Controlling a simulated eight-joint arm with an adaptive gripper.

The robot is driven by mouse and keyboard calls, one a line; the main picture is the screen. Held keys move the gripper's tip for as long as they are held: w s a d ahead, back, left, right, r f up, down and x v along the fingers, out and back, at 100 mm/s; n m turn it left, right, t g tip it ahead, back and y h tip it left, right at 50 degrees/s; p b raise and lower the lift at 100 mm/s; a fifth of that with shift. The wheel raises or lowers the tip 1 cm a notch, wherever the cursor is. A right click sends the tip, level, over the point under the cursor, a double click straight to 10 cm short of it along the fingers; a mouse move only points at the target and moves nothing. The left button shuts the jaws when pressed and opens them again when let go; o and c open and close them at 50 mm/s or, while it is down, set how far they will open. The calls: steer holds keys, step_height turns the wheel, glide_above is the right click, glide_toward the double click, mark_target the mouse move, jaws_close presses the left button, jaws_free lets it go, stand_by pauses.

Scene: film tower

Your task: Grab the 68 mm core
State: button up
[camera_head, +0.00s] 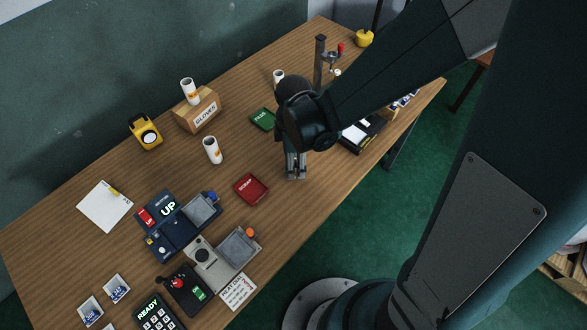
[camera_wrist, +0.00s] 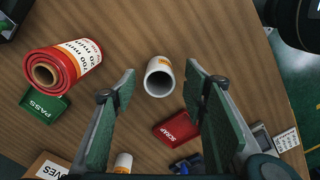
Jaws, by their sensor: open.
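My gripper (camera_head: 296,172) points down over the middle of the table, its two fingers apart. In the wrist view my gripper (camera_wrist: 161,72) is open, and a white hollow core (camera_wrist: 159,77) with an orange-and-white label shows between the fingertips. The fingers do not appear to touch it. Its size print is not readable, and the arm seems to hide it in the head view. Other white cores stand on the table (camera_head: 212,150), on the gloves box (camera_head: 189,91) and at the back (camera_head: 278,77). I cannot tell which is 68 mm.
A red film roll (camera_wrist: 65,65) lies left of the fingers. A green PASS tray (camera_head: 262,119) and a red SCRAP tray (camera_head: 251,188) flank the gripper. The gloves box (camera_head: 198,112), a yellow device (camera_head: 145,132) and a metal post (camera_head: 319,62) stand farther off.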

steer(key=shift+f+b, duration=0.5)
steer(key=shift+f, duration=1.35)
steer(key=c, duration=1)
